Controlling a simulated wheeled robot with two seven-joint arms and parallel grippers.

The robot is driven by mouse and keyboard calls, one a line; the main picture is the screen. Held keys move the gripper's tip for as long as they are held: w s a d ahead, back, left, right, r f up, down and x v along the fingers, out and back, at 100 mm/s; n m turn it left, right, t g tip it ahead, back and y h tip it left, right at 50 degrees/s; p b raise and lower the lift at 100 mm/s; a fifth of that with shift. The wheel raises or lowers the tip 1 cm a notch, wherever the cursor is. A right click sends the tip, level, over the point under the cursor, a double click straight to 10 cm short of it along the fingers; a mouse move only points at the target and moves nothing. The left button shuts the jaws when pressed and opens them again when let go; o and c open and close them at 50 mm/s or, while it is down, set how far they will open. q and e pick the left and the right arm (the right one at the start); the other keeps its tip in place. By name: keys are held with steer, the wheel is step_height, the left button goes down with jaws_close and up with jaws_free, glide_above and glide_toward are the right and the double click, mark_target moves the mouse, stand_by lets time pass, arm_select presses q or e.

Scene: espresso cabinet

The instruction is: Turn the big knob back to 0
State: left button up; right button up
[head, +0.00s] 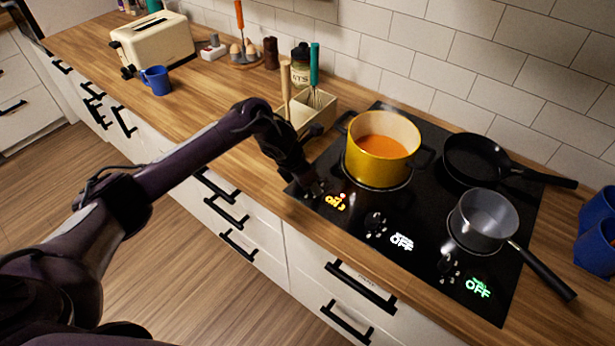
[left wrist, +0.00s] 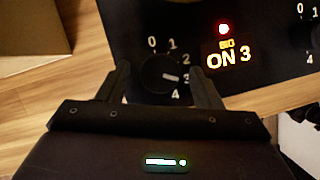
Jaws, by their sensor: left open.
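The knob (left wrist: 158,73) is a round black dial on the black cooktop (left wrist: 118,22), ringed by the marks 0 to 4 in the left wrist view. Its white pointer line points right, towards 3. The display beside it (left wrist: 228,58) reads ON 3, with a red light above. My left gripper (left wrist: 160,78) is open, one finger on each side of the knob; I cannot tell whether they touch it. In the head view the gripper (head: 309,188) is at the cooktop's front left corner and mostly hides this knob. My right gripper is not in view.
A yellow pot (head: 372,168) of orange soup stands just right of my left gripper. A wooden utensil box (head: 318,118) is behind it. A black pan (head: 470,160) and grey saucepan (head: 482,218) stand farther right. Two other displays read OFF (head: 401,242).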

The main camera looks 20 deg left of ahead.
arm_select(q)
steer(key=c, duration=1)
